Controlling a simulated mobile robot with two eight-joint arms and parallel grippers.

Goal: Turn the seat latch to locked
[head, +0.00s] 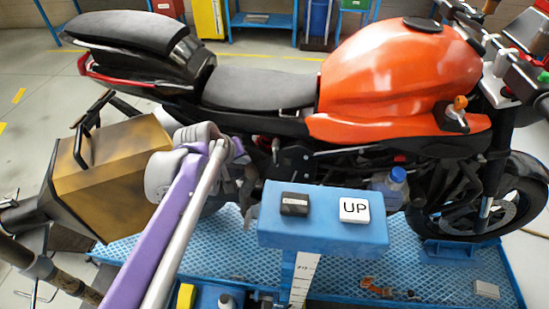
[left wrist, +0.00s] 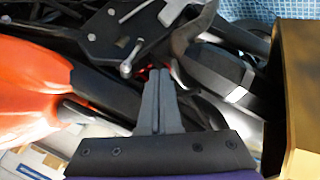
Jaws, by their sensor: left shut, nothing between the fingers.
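The orange and black motorcycle stands side-on with its black seat (head: 262,87) in the middle. Below the seat is a small silver lever (head: 275,150), which looks like the seat latch; whether it is locked I cannot tell. In the left wrist view a silver lever with a round end (left wrist: 127,70) shows beside a black plate, just left of the fingertips. My left gripper (left wrist: 154,72) is shut and empty, its tips close to the lever; contact cannot be told. In the head view the gripper (head: 243,158) is dark and partly hidden by my purple arm. My right gripper is not in view.
A yellow-brown pannier (head: 115,165) hangs left of my gripper and shows at the right of the wrist view (left wrist: 302,75). A blue control stand (head: 325,232) with a black button and a white UP button stands in front. The orange tank (head: 400,70) is at right.

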